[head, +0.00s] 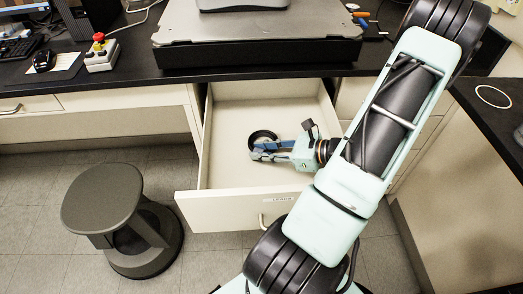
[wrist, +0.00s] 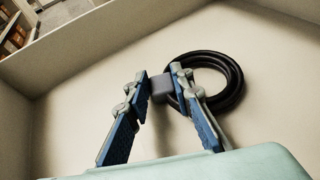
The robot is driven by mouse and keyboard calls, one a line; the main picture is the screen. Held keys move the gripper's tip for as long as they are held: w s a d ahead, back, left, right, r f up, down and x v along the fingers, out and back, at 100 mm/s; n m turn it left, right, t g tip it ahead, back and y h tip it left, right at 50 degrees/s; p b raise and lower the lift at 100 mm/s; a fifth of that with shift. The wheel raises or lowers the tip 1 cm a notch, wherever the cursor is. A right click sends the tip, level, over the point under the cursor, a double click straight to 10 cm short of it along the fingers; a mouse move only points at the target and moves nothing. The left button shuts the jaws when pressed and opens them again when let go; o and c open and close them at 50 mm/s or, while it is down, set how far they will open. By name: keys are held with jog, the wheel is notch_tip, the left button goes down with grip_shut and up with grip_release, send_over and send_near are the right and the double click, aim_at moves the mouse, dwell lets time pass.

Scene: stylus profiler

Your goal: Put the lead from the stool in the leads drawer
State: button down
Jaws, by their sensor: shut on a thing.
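The lead is a black coil (head: 262,134) inside the open leads drawer (head: 222,214), whose front carries a small label. In the wrist view the coil (wrist: 235,82) lies against the drawer floor or just above it; I cannot tell which. My gripper (head: 256,150) reaches into the drawer from the right. In the wrist view its blue fingers (wrist: 161,80) are shut on the lead's grey end block (wrist: 163,86), with the coil beyond and to the right. The stool (head: 103,196) stands at the left with a bare seat.
The drawer is otherwise empty, with bare floor around the coil. The dark bench (head: 190,66) with a large instrument (head: 260,30) overhangs behind it. A control box with a red button (head: 101,52) and a mouse (head: 44,60) sit at the left. A white loop (head: 493,96) lies on the right counter.

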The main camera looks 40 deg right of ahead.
jog(key=shift+f, duration=0.15)
jog(key=c, duration=1.7)
grip_release()
jog(key=shift+r, duration=0.2)
jog(key=shift+s+d+r, duration=0.1)
jog(key=shift+s+d, duration=0.1)
jog(key=p+v, duration=0.1)
jog(key=v, duration=0.6)
